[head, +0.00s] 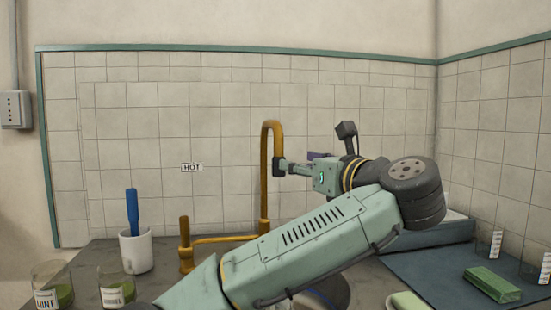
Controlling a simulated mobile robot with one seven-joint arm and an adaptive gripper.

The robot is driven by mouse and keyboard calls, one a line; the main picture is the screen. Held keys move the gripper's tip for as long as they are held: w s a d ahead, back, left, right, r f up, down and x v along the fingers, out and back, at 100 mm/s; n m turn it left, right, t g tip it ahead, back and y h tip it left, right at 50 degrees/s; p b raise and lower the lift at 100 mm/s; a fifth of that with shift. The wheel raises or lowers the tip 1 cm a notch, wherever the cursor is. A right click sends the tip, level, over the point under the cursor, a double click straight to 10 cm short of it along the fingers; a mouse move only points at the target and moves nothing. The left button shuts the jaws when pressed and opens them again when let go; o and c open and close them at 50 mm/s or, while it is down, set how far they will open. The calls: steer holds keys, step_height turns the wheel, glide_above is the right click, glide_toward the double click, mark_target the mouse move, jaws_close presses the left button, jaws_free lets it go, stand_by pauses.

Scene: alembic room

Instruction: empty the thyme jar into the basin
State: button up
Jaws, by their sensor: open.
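I cannot make out a jar labelled thyme. A glass jar marked MINT (46,297) with green contents stands at the lower left. A second glass jar (112,297) with green contents stands to its right; its label is too small to read surely. A dark curved rim (341,290), perhaps the basin, shows at the bottom behind my forearm, which hides most of it. My gripper (283,167) is open, raised beside the brass tap (265,180); whether it touches the tap I cannot tell. I see no jar in it.
A white mug (137,257) holds a blue-handled tool (132,212). At the right, a blue mat (440,285) bears a green block (492,285), with marked glass vessels (496,245) at its far edge. A HOT sign (192,168) is on the tiled wall behind.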

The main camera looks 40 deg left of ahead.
mark_target(278, 157)
steer(key=p+x, duration=0.2)
steer(key=x, duration=0.7)
steer(key=shift+w+a, duration=0.1)
steer(key=shift+a, duration=0.2)
jaws_close()
stand_by(0.4)
